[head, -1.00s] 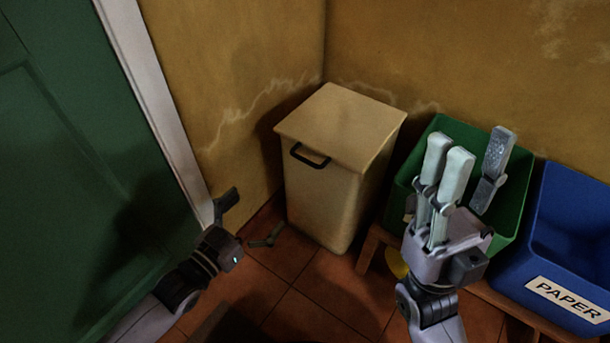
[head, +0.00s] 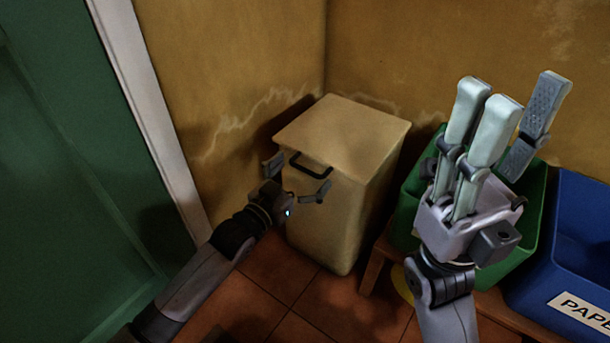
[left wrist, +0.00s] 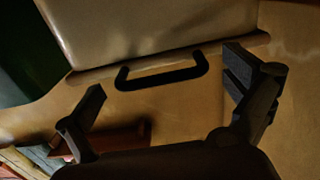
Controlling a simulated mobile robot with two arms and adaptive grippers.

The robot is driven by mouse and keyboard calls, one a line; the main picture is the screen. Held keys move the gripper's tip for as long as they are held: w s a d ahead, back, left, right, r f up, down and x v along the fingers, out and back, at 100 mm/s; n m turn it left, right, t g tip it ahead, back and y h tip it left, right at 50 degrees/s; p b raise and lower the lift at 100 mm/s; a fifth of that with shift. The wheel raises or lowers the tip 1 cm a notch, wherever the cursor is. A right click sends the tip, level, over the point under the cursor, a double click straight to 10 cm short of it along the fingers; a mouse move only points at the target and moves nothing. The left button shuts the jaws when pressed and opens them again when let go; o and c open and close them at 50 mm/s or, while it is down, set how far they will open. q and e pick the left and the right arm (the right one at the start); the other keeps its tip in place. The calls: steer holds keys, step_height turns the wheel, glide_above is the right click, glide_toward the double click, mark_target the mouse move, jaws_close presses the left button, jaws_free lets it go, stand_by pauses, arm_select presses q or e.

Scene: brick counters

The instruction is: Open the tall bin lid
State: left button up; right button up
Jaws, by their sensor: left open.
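The tall tan bin (head: 325,217) stands in the corner with its flat lid (head: 342,135) closed. A black handle (head: 311,165) sits on the front edge of the lid. It also shows in the left wrist view (left wrist: 162,78). My left gripper (head: 296,179) is open and empty, just in front of the handle. In the left wrist view the handle lies between the two spread fingers (left wrist: 168,85), apart from both. My right gripper (head: 517,100) is open and empty, fingers pointing up, in front of the green bin.
A green open bin (head: 533,215) and a blue open bin (head: 575,215) labelled PAPER stand at the right on a low wooden bench (head: 377,262). A green door (head: 65,170) with a white frame is at the left. Yellow walls close in behind the tan bin.

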arm_select(q)
steer(key=shift+w+d, duration=0.3)
steer(key=shift+w, duration=0.05)
steer(key=c, duration=1.6)
